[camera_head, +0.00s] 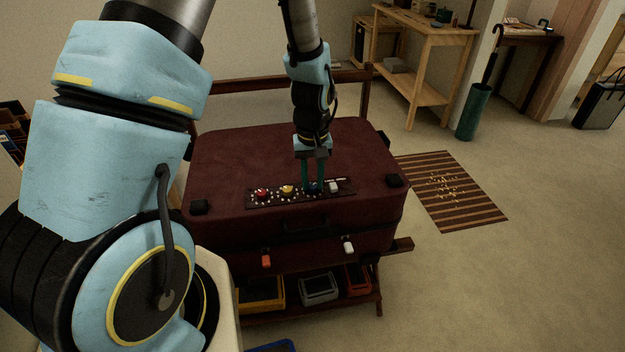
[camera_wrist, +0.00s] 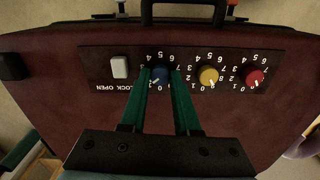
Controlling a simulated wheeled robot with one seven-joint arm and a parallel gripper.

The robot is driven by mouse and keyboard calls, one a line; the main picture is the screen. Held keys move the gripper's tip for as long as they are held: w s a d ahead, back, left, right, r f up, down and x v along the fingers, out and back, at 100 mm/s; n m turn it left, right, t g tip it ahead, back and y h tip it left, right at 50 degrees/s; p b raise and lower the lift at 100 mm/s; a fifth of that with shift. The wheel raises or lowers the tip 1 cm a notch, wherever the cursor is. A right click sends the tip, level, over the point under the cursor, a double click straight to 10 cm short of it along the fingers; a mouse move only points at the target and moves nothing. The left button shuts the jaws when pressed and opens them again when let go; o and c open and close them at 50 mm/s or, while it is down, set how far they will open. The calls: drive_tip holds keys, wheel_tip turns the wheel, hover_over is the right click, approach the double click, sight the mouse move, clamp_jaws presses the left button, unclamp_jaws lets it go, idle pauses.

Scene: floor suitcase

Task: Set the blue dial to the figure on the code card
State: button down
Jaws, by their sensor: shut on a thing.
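The blue dial (camera_wrist: 160,74) sits on the black panel (camera_wrist: 98,67) of a maroon suitcase (camera_head: 235,155). It has a white pointer line, which slants to the lower left in the wrist view; the small figures around it appear upside down there. My gripper (camera_wrist: 161,80) is shut on the blue dial, one green finger on each side. In the head view my gripper (camera_head: 312,187) reaches down onto the panel and mostly hides the blue dial (camera_head: 311,188). I cannot make out a code card in either view.
A yellow dial (camera_wrist: 208,76) and a red dial (camera_wrist: 253,77) are on the same panel. A white slider (camera_wrist: 119,67) is beside the blue dial, by the words LOCK OPEN. Orange (camera_head: 266,261) and white (camera_head: 348,248) latches are on the suitcase front. Trays (camera_head: 318,290) lie below.

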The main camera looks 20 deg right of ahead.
sight(312, 185)
drive_tip(key=m, duration=0.5)
drive_tip(key=shift+m, duration=0.3)
drive_tip(key=m+p, duration=0.1)
drive_tip(key=m, duration=0.4)
drive_tip(key=shift+m, duration=0.3)
drive_tip(key=c, duration=0.6)
unclamp_jaws()
drive_tip(key=shift+c, duration=0.2)
drive_tip(key=shift+r, duration=0.1)
wheel_tip(312, 185, up, 11)
drive_tip(key=b, duration=0.1)
drive_tip(key=shift+f, duration=0.2)
